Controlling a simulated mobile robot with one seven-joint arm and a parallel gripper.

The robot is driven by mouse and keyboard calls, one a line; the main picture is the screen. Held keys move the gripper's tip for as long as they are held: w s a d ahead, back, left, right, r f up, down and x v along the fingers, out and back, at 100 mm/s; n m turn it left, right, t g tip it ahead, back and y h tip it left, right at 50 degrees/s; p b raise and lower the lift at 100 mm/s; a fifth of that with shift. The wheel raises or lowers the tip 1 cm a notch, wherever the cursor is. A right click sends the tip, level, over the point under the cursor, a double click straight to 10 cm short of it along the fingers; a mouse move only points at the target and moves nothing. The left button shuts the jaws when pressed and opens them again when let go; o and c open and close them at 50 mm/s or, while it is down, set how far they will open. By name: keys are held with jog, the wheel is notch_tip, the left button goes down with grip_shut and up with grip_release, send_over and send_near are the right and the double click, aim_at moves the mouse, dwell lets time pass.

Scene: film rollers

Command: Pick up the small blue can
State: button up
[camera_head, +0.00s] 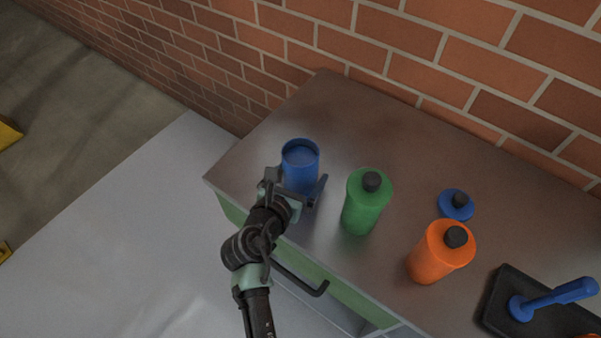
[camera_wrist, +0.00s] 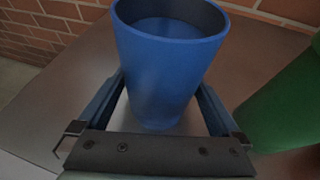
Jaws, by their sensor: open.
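The small blue can (camera_head: 300,168) stands upright on the grey metal counter, near its left end. It is open at the top, with a lighter blue surface inside. My gripper (camera_head: 298,192) is open at the can, low down near the counter. In the wrist view the can (camera_wrist: 168,70) stands upright in the middle, between the two blue fingers of my gripper (camera_wrist: 165,112), one on each side. The fingertips are partly hidden behind the can, and I cannot tell whether either finger touches it.
A green bottle (camera_head: 365,207) with a black cap stands close to the right of my gripper. Farther right are an orange bottle (camera_head: 435,258), a blue lid (camera_head: 455,205) and a black tray (camera_head: 497,308) with a blue-handled tool (camera_head: 553,298). A brick wall (camera_head: 430,60) runs behind the counter (camera_head: 320,105).

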jog(key=shift+w, duration=0.1)
jog(key=shift+c, duration=0.2)
grip_shut()
